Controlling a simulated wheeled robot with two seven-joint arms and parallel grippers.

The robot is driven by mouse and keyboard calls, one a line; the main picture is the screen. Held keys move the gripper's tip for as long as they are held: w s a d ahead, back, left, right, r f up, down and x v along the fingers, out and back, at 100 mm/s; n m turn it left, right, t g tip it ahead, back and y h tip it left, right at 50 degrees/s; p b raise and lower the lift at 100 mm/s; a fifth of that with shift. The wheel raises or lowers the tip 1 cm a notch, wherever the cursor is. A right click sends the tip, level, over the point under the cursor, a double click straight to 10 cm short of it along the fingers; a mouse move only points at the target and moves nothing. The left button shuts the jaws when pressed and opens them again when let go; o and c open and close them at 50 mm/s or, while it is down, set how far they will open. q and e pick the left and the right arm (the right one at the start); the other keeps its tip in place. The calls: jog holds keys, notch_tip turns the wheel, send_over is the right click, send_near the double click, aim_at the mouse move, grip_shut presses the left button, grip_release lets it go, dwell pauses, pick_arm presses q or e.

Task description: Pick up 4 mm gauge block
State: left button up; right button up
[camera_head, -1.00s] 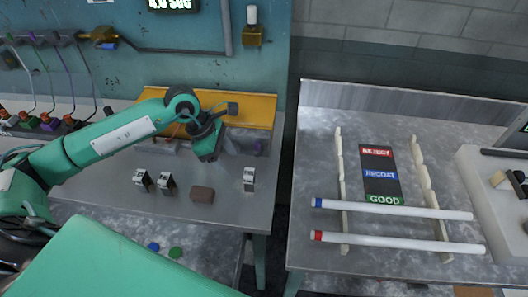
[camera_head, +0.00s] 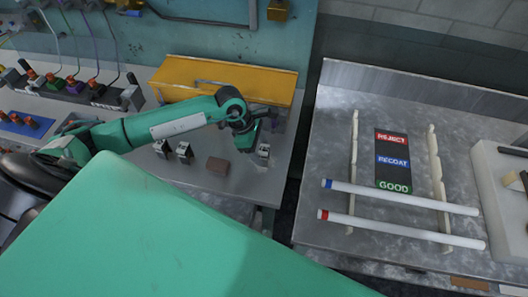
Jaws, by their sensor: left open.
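Several small pale blocks with dark markings stand on the left bench: a left one (camera_head: 162,148), one beside it (camera_head: 184,152) and a right one (camera_head: 263,152). Their markings are too small to read, so I cannot tell which is the 4 mm gauge block. My left gripper (camera_head: 249,145) points down, close beside the right pale block and partly over it in the picture. It is open; its fingertips are hard to make out, and I cannot tell whether it touches the block. My right gripper is out of view.
A brown block (camera_head: 217,165) lies between the pale blocks. A yellow-orange case (camera_head: 190,76) stands behind my arm. The right table holds a REJECT/RECOAT/GOOD board (camera_head: 393,163) and two white tubes on notched rails. A gap separates the two tables.

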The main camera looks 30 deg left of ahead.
aim_at(261, 148)
pick_arm(q)
jog(key=shift+p+x, duration=0.5)
jog(key=shift+x, duration=1.1)
jog(key=shift+w, duration=0.15)
jog(key=c, duration=1)
jog(key=shift+r, duration=0.1)
jog(key=shift+c, duration=0.6)
